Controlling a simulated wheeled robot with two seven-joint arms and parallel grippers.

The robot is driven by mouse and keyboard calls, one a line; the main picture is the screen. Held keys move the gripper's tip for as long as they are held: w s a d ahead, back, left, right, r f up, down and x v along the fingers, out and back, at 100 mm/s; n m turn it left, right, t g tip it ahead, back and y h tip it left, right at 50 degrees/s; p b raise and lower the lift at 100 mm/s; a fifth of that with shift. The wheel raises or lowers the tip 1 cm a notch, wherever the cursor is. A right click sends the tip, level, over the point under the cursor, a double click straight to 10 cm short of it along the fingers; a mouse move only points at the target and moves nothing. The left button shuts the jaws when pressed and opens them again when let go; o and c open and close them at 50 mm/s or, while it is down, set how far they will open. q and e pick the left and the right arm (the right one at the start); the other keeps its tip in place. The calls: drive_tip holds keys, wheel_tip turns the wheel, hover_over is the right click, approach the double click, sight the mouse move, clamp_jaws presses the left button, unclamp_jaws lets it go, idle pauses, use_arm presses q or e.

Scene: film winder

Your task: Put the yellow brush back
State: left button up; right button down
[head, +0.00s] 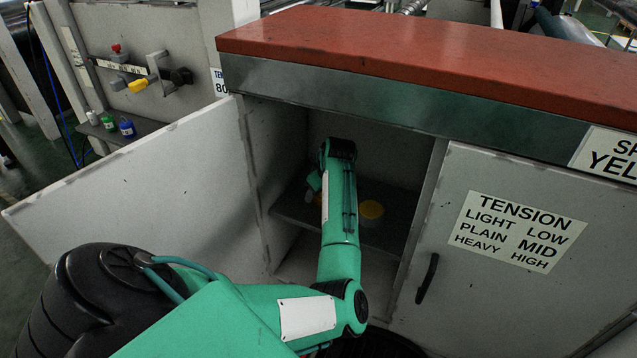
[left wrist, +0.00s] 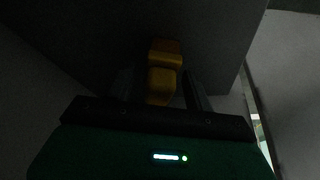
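My left arm reaches into the open cabinet (head: 300,262) in the head view, its gripper end near the inner shelf (head: 290,207). The fingertips are hidden there. In the dark left wrist view, my left gripper (left wrist: 160,85) has its fingers apart, one on each side of a yellow blocky object (left wrist: 163,84), probably the brush. Whether the fingers touch it is too dark to tell. A round yellow-orange thing (head: 371,210) sits on the shelf, just right of my arm in the head view; I cannot tell whether it is the same object. My right gripper is out of view.
The cabinet's left door (head: 140,200) stands open. The right door (head: 480,270) is shut, with a dark handle (head: 427,278). A red countertop (head: 430,55) overhangs the opening. Small bottles (head: 109,124) stand on a side ledge by a panel with a yellow knob (head: 138,85).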

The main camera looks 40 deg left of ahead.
use_arm(q)
drive_tip(key=shift+r, duration=0.15)
drive_tip(key=shift+d+r, duration=0.2)
drive_tip(key=shift+r, duration=0.15)
drive_tip(key=b+v, duration=0.2)
drive_tip(key=v, duration=0.9)
